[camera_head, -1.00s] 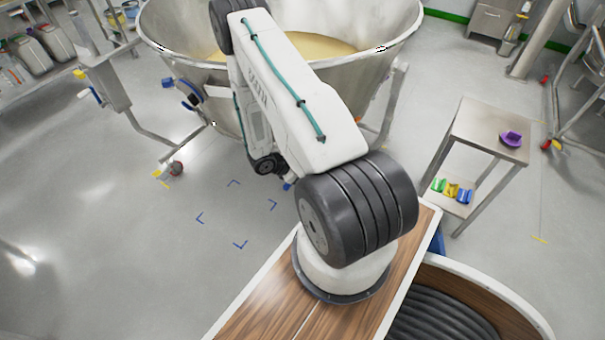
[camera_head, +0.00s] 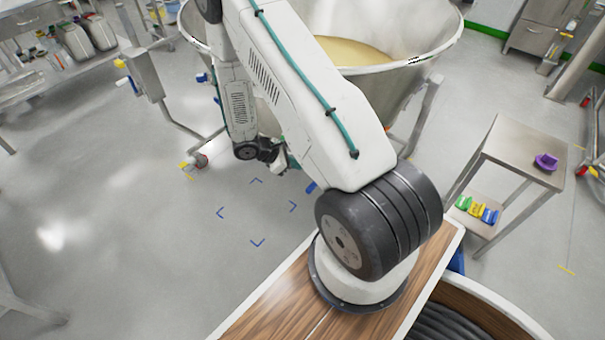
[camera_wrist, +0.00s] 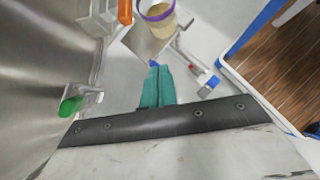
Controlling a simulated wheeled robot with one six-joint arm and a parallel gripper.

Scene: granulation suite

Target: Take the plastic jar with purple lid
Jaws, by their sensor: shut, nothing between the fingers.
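In the wrist view, a clear container with a purple rim (camera_wrist: 157,14) and beige contents stands at the top, cut by the frame edge. It looks like the plastic jar, but its lid is not fully in view. My gripper (camera_wrist: 157,68) has teal fingers, shut and empty, pointing toward the container and apart from it. A flat beige-grey surface (camera_wrist: 150,45) shows just below the container. In the head view I cannot pick out this jar, and my arm hides most of the gripper.
A large steel bowl (camera_head: 440,45) with pale powder stands behind my arm. A steel table (camera_head: 500,143) at right carries a purple scoop-like item (camera_head: 546,161), with coloured items (camera_head: 477,210) on its lower shelf. Large jars (camera_head: 75,40) stand on the left shelf. The floor (camera_head: 100,220) at left is clear.

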